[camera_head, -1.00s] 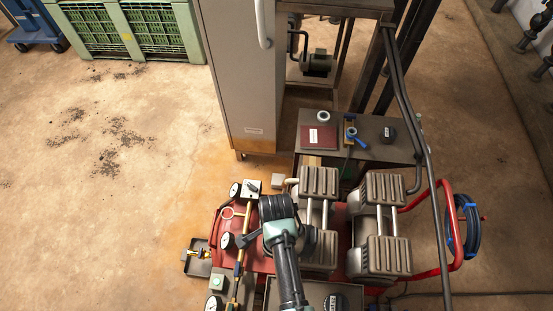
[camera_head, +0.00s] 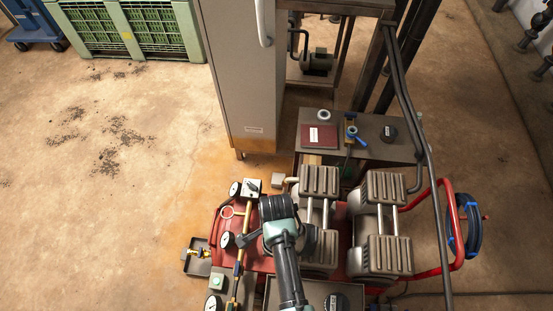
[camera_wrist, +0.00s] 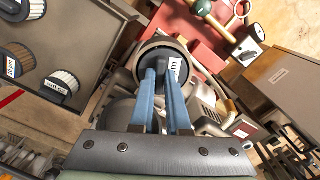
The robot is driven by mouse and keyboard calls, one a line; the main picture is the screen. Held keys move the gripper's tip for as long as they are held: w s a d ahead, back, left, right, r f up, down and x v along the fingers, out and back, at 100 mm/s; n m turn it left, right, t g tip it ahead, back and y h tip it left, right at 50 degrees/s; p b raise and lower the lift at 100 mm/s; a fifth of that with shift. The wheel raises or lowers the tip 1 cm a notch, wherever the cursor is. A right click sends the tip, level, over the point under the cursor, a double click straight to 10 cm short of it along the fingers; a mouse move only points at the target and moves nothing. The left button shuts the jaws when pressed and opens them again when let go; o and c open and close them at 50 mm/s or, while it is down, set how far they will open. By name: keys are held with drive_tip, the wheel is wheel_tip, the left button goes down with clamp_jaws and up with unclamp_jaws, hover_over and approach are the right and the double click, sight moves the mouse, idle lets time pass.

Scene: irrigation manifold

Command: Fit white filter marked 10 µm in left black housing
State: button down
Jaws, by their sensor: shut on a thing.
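My gripper (camera_wrist: 165,105) shows in the wrist view with its two blue fingers shut on a black round cap with a white label ending in "µm" (camera_wrist: 174,70). This looks like the end of a filter; the number is hidden. A dark round rim with a paler edge (camera_wrist: 152,46) surrounds the cap, and I cannot tell how deep the filter sits in it. In the head view my arm's dark end (camera_head: 279,208) covers this spot above the red base.
Ribbed grey motor blocks (camera_head: 319,180) stand right of my arm. Gauges (camera_head: 228,240) and a brass pipe stand left. A grey cabinet (camera_head: 238,80) rises behind. Floor at left is open.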

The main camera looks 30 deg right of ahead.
drive_tip(key=shift+f, duration=0.15)
drive_tip(key=c, duration=0.8)
unclamp_jaws()
drive_tip(key=shift+o, duration=1.1)
drive_tip(key=shift+r+p, duration=3.55)
drive_tip(key=shift+p, duration=0.05)
